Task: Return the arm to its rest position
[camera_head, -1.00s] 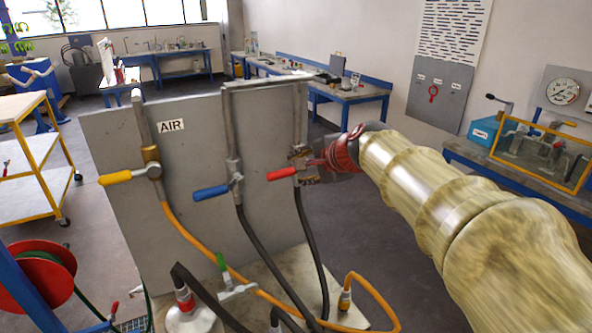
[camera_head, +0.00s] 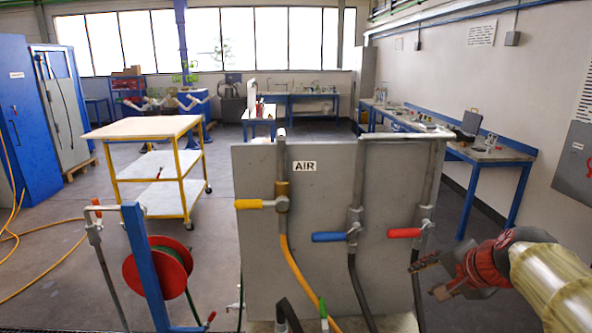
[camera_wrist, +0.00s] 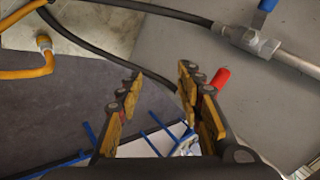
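My arm (camera_head: 545,282) reaches in from the lower right of the head view. My gripper (camera_head: 428,280) is beside the right end of the grey AIR panel (camera_head: 320,215), below and right of the red-handled valve (camera_head: 405,233). In the wrist view my gripper (camera_wrist: 162,76) is open, its yellow-padded fingers apart with nothing between them. The red handle (camera_wrist: 221,78) shows just beyond the right finger; whether they touch I cannot tell. The red handle points left in the head view.
A yellow-handled valve (camera_head: 255,204) and a blue-handled valve (camera_head: 330,237) are on the panel, with hoses hanging below. A red hose reel (camera_head: 140,272) and a yellow cart (camera_head: 150,130) stand left. Blue benches (camera_head: 490,152) line the right wall. Floor behind the panel is clear.

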